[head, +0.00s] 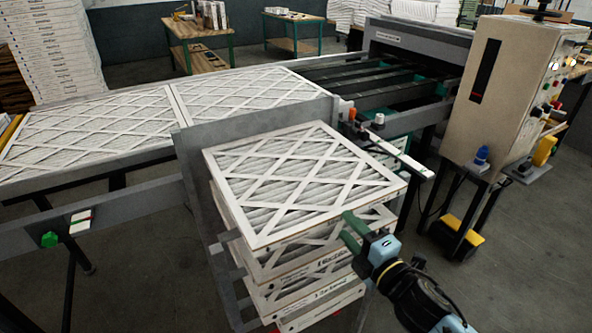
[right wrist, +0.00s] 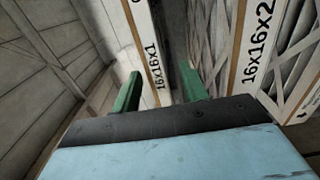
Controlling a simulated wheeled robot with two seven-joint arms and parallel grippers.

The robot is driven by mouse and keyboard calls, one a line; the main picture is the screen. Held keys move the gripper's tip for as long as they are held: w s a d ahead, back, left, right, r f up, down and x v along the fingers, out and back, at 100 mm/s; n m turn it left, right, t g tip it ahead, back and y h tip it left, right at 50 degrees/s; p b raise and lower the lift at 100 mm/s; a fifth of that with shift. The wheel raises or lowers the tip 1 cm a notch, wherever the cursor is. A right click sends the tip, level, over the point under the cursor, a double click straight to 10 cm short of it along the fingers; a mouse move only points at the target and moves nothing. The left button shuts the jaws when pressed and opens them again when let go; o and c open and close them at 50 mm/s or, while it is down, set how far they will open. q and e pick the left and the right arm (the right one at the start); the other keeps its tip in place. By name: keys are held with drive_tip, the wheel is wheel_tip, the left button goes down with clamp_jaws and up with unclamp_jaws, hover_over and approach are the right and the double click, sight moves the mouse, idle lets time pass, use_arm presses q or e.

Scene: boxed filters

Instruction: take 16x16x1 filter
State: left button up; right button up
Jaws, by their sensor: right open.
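The 16x16x1 filter (right wrist: 150,55) shows its thin, labelled edge in the right wrist view. In the head view the top filter (head: 300,182), white with a lattice face, lies flat on the stack and appears to be this one. My right gripper (head: 349,228) is at its near right edge. In the right wrist view the green fingers of this gripper (right wrist: 159,85) are open, with the filter's edge between them in the picture; I cannot tell whether they touch it. My left gripper is not in view.
A thicker 16x16x2 filter (right wrist: 258,50) is right of the fingers in the wrist view. More boxed filters (head: 310,285) lie below in the stack. A grey metal plate (head: 190,150) stands behind it, beside a conveyor with lattice filters (head: 100,125). A control box (head: 500,90) stands at right.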

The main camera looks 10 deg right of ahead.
drive_tip(key=x, duration=0.3)
drive_tip(key=shift+w+d+r, duration=0.2)
drive_tip(key=shift+w+r, duration=0.1)
drive_tip(key=shift+w, duration=0.15)
drive_tip(key=shift+w+a, duration=0.2)
drive_tip(key=shift+w, duration=0.2)
clamp_jaws()
